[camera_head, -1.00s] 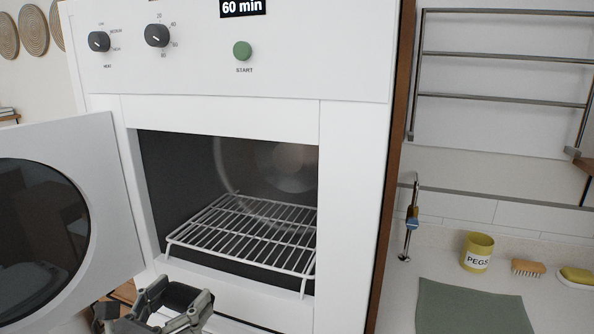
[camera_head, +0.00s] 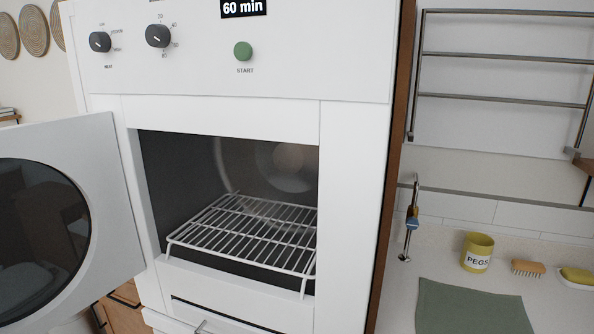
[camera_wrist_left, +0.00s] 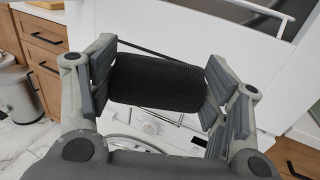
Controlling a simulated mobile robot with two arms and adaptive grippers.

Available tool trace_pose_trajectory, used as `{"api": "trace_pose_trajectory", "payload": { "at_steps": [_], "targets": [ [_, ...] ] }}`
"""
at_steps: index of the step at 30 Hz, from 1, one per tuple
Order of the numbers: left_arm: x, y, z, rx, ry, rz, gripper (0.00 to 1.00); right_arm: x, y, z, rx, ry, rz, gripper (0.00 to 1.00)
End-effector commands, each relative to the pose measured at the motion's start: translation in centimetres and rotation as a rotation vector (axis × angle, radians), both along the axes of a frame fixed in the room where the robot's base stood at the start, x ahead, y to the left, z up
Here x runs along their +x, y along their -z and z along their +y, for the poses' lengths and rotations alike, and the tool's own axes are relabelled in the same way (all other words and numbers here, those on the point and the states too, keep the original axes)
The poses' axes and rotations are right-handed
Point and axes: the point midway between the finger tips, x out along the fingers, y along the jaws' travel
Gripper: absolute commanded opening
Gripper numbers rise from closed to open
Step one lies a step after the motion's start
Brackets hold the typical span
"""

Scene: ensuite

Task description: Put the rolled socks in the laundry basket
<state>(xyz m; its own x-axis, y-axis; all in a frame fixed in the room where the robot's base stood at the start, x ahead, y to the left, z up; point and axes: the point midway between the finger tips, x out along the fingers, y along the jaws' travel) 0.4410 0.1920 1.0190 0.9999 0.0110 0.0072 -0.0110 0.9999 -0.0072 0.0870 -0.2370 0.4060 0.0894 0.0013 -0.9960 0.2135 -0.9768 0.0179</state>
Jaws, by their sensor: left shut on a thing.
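My left gripper (camera_wrist_left: 157,88) shows in the left wrist view, with its fingers closed on both ends of a dark, ribbed, rolled bundle, the rolled socks (camera_wrist_left: 156,84). The bundle is held in the air in front of white appliance fronts. In the head view neither gripper nor the socks are in sight. No laundry basket can be made out for certain in either view.
The dryer door (camera_head: 100,190) stands open to the left, showing a wire rack (camera_head: 245,240) inside. On the right counter are a green cloth (camera_head: 470,308), a yellow pegs pot (camera_head: 478,252), and a brush (camera_head: 528,267). A grey bin (camera_wrist_left: 17,95) stands at left.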

Motion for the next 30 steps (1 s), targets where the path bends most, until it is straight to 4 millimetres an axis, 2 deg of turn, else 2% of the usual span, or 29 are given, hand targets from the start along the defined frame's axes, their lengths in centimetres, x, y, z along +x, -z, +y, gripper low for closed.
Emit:
{"api": "trace_pose_trajectory", "payload": {
  "at_steps": [1, 6, 12, 23, 30],
  "targets": [
    [-1.1, 0.6, 0.0, -0.002, -0.001, 0.006, 0.47, 0.1, 0.0, 0.0, 0.0, 0.0, -0.001, 0.4],
    [-3.9, 1.6, 0.0, 0.0, 0.0, 0.006, 0.47, 0.1, 0.0, 0.0, 0.0, 0.0, -0.001, 0.4],
    [-5.8, 2.1, -0.1, 0.005, 0.008, 0.009, 0.47, 0.1, 0.0, 0.0, 0.0, 0.0, -0.001, 0.4],
    [-5.7, 1.9, -0.8, 0.008, 0.048, 0.006, 0.47, 0.1, 0.0, 0.1, 0.0, 0.0, -0.002, 0.4],
    [-4.3, 0.9, -3.6, 0.013, 0.237, 0.0, 0.47, 0.1, 0.0, 0.2, 0.003, 0.001, -0.001, 0.4]
  ]
}}
